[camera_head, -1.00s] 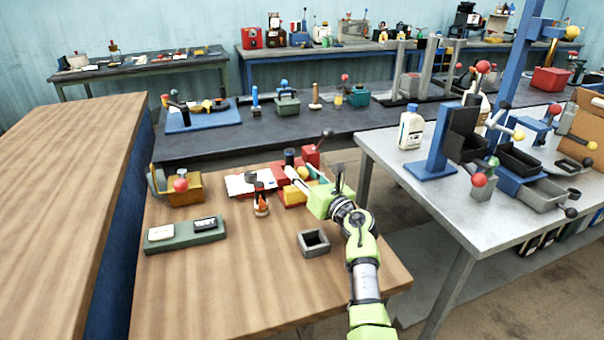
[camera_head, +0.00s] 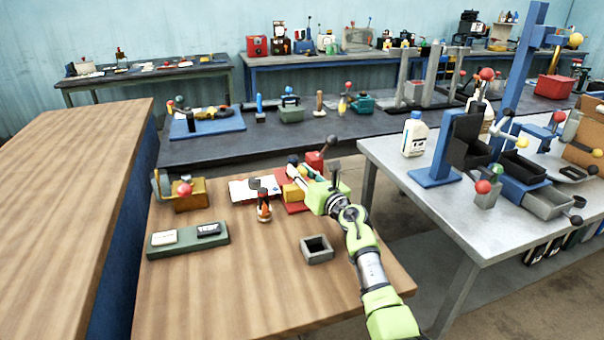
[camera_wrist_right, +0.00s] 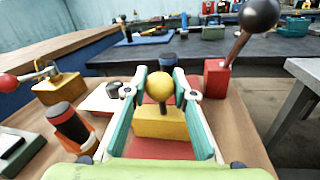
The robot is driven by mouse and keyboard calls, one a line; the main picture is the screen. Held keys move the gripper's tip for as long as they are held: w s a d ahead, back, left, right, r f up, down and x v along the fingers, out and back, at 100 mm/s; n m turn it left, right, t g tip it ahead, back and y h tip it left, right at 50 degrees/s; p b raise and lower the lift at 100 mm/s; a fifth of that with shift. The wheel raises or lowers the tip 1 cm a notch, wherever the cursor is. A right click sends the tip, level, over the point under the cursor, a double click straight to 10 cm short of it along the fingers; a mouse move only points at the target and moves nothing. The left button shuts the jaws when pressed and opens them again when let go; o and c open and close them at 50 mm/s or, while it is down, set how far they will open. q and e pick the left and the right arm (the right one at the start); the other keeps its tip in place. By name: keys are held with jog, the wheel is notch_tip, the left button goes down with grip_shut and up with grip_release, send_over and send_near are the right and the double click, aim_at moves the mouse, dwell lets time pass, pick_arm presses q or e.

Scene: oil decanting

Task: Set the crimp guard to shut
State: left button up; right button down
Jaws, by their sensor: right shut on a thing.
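The crimp device has a red base (camera_wrist_right: 150,150) with a yellow block (camera_wrist_right: 165,122) on it. A short dark stem with a yellow ball knob (camera_wrist_right: 159,87) rises from the block. My right gripper (camera_wrist_right: 160,90) has its two teal fingers on either side of this knob and is shut on it. In the head view my right gripper (camera_head: 299,174) hides most of the device, with part of the yellow block (camera_head: 291,193) showing. A red block (camera_wrist_right: 216,77) with a black-ball lever (camera_wrist_right: 238,45) stands to the right, the lever tilted up. My left gripper is out of view.
A dark cylinder with an orange base (camera_head: 264,206) stands left of the device. A brass box with a red knob (camera_head: 184,192), a green tray (camera_head: 188,240) and a grey open box (camera_head: 317,249) are on the same table. The table's front middle is clear.

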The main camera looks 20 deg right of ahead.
jog(key=c, duration=1.9)
grip_release()
jog(key=shift+w+r, duration=0.1)
jog(key=shift+r, duration=0.2)
jog(key=shift+o, duration=1.1)
jog(key=shift+w+a+f, duration=0.1)
jog(key=shift+w+f, duration=0.1)
jog(key=shift+f, duration=0.1)
jog(key=shift+s, duration=0.15)
jog(key=shift+s+d+f, duration=0.1)
jog(key=shift+s+d, duration=0.15)
jog(key=shift+s, duration=0.35)
jog(key=v, duration=1)
jog(key=shift+s, duration=0.2)
